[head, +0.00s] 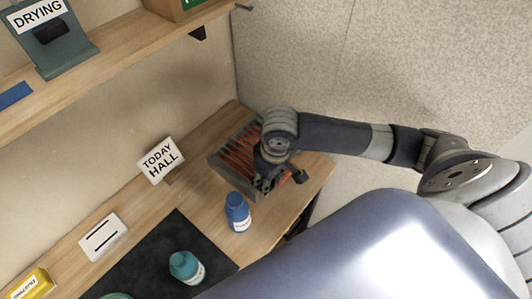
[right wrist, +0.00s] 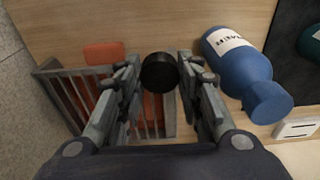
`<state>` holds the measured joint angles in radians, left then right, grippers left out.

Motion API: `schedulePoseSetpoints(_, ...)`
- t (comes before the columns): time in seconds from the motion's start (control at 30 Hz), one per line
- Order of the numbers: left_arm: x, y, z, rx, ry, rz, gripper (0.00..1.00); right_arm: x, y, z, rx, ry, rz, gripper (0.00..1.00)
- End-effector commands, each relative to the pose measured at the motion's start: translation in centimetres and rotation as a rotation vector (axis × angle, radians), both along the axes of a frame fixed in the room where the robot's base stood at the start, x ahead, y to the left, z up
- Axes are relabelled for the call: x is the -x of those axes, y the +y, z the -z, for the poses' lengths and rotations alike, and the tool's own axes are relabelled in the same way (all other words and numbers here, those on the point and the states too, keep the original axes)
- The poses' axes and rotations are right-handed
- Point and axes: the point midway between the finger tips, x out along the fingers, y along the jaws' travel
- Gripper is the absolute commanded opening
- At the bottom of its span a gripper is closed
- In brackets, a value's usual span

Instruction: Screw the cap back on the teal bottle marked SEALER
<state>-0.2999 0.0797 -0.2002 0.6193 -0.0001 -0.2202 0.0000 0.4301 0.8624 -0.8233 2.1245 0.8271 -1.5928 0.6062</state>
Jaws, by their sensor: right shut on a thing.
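A teal bottle (head: 186,266) stands on a dark mat at the bottom of the head view. Its label is too small to read there, and part of it shows at the right edge of the right wrist view (right wrist: 311,42). My right gripper (head: 268,185) is over the far right part of the bench, beyond the blue bottle. In the right wrist view its fingers are shut on a round black cap (right wrist: 159,72), with the slatted rack below. My left gripper is not in view.
A blue bottle (head: 237,212) stands close to my right gripper. A slatted rack (head: 222,160) with orange-red contents stands at the bench's far end. A TODAY HALL sign (head: 161,159), a white slotted plate (head: 104,237) and a yellow box (head: 34,284) line the wall side. A shelf overhangs at upper left.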

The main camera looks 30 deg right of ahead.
Motion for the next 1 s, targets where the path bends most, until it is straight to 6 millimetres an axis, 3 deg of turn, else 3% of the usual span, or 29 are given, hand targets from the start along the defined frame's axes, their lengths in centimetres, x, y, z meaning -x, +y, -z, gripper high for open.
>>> schedulePoseSetpoints(0.47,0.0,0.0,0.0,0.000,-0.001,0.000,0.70,-0.1,0.2,-0.5,-0.003,-0.002,0.009,0.24)
schedulePoseSetpoints(0.57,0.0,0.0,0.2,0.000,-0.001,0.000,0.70,-0.5,0.8,-2.3,-0.015,-0.006,0.044,0.24)
schedulePoseSetpoints(0.7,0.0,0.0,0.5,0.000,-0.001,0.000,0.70,-0.7,2.0,-6.3,-0.033,-0.005,0.131,0.24)
schedulePoseSetpoints(0.9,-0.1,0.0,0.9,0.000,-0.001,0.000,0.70,0.4,2.7,-11.6,-0.024,-0.001,0.253,0.24)
schedulePoseSetpoints(1.0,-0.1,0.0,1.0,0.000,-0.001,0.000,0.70,1.0,2.6,-13.2,-0.013,-0.002,0.296,0.24)
